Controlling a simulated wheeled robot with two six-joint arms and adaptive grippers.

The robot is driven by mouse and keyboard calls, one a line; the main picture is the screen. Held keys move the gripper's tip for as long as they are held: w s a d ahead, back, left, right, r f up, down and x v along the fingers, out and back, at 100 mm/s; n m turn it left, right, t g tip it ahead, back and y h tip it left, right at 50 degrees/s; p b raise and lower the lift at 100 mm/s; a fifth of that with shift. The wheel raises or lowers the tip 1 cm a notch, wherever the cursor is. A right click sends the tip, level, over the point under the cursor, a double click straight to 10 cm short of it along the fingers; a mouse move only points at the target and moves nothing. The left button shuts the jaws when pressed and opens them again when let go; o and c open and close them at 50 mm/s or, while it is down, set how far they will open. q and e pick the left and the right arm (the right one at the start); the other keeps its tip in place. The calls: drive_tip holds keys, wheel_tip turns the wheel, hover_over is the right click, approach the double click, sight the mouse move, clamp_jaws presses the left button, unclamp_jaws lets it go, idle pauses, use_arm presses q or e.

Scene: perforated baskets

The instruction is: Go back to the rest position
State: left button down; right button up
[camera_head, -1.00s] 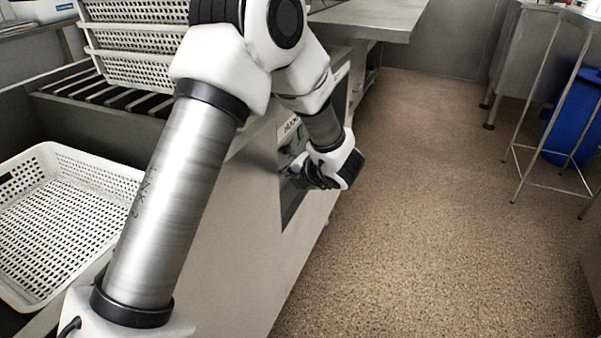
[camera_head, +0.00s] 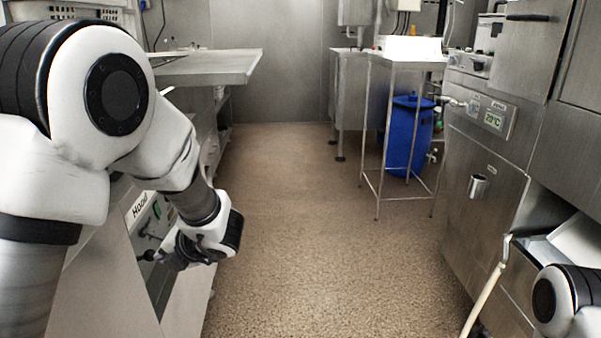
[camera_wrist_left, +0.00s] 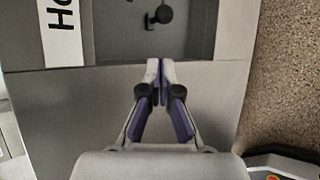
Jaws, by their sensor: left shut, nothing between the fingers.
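My left arm comes in from the left in the head view, bent at the elbow and hanging down beside the machine front. My left gripper (camera_head: 160,258) is at its lower end, close to the panel marked Hood. In the left wrist view the left gripper (camera_wrist_left: 159,68) is shut and empty, its fingertips together in front of a grey metal panel. Part of my right arm shows at the lower right of the head view; its gripper is out of view.
The machine front (camera_head: 110,285) with its recessed control panel (camera_head: 150,225) is near my left gripper. A steel table (camera_head: 205,66) stands beyond. A blue barrel (camera_head: 408,135) is under a steel stand at the back right. Steel machines (camera_head: 480,200) line the right. The floor (camera_head: 285,210) between is clear.

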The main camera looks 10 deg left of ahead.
use_arm(q)
drive_tip(key=s+f+m, duration=0.1)
drive_tip(key=s+f, duration=0.1)
drive_tip(key=f, duration=0.3)
drive_tip(key=s+f+m+g, duration=0.1)
drive_tip(key=s+f, duration=0.1)
drive_tip(key=f, duration=0.4)
drive_tip(key=s+f+m+g, duration=0.1)
drive_tip(key=s+f+m, duration=0.1)
drive_tip(key=f, duration=0.3)
drive_tip(key=shift+s+a+f, duration=0.25)
drive_tip(key=shift+s+a, duration=0.05)
drive_tip(key=shift+s, duration=0.05)
drive_tip(key=s+d+f+m+h, duration=0.1)
drive_tip(key=s+f+m+h, duration=0.1)
drive_tip(key=s+f+m, duration=0.65)
drive_tip(key=s+d+f+m+g+h, duration=0.1)
drive_tip(key=s+d+f+m+h, duration=0.5)
drive_tip(key=m, duration=0.6)
drive_tip(key=s+d+f+m+h, duration=0.4)
drive_tip(key=d+m, duration=0.4)
drive_tip(key=m, duration=0.4)
wheel_tip(320, 180, up, 27)
drive_tip(key=y+p, duration=0.1)
drive_tip(key=p, duration=2.5)
drive_tip(key=shift+s+f+y+p, duration=0.15)
drive_tip(key=shift+s+y+p, duration=0.15)
drive_tip(key=shift+s+p, duration=0.1)
